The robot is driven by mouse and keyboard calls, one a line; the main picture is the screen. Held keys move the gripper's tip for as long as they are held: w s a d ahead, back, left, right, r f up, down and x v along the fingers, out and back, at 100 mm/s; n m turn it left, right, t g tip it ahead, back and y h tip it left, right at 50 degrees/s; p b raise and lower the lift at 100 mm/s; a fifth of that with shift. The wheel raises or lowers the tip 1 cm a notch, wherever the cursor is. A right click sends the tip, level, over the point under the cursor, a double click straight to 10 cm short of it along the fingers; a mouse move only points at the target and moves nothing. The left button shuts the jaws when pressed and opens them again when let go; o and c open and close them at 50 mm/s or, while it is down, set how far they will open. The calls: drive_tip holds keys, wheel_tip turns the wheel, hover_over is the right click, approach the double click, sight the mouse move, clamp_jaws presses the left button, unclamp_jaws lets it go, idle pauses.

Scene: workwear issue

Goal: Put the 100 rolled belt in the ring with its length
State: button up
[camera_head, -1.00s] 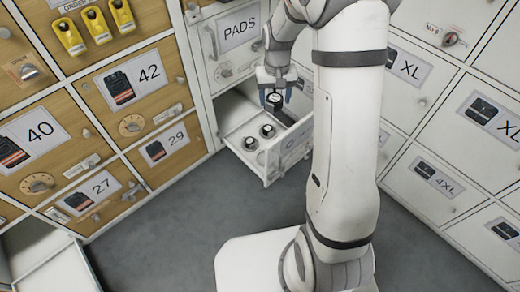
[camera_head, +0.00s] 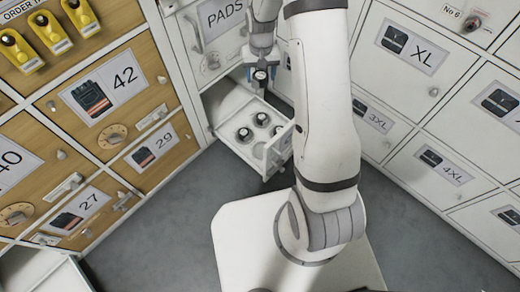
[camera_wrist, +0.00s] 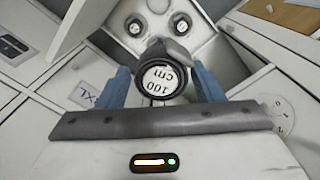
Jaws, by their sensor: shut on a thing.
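My gripper (camera_head: 261,78) is shut on a dark rolled belt (camera_wrist: 160,80), held between two blue fingers. The belt's white end label reads "100 cm" in the wrist view. The gripper and belt are above the back of an open white drawer (camera_head: 228,143) under the PADS door. Inside the drawer are several dark round items with pale centres; one (camera_head: 243,134) is at the left and another (camera_head: 262,118) near the back. They also show beyond the held belt in the wrist view (camera_wrist: 134,27). Any length markings on them are too small to read.
Wooden-front lockers (camera_head: 115,85) stand at the left, with yellow tags (camera_head: 48,28) at the top. White size lockers (camera_head: 410,45) stand at the right. Another open drawer (camera_head: 45,270) is at the lower left. Grey floor is clear between them.

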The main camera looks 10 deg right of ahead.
drive_tip(key=s+f+m+b, duration=0.1)
drive_tip(key=f, duration=1.1)
drive_tip(key=s+f+m+b, duration=0.1)
drive_tip(key=f+m+b, duration=0.1)
drive_tip(key=f, duration=1.1)
drive_tip(key=s+f+m+b, duration=0.1)
drive_tip(key=s+f, duration=0.1)
drive_tip(key=f, duration=1.1)
drive_tip(key=shift+s+a+m, duration=0.1)
drive_tip(key=shift+a+m, duration=0.15)
drive_tip(key=shift+m, duration=0.05)
drive_tip(key=shift+f+b, duration=0.95)
drive_tip(key=shift+f, duration=0.85)
drive_tip(key=shift+f, duration=0.15)
drive_tip(key=o, duration=1)
drive_tip(key=shift+o, duration=0.2)
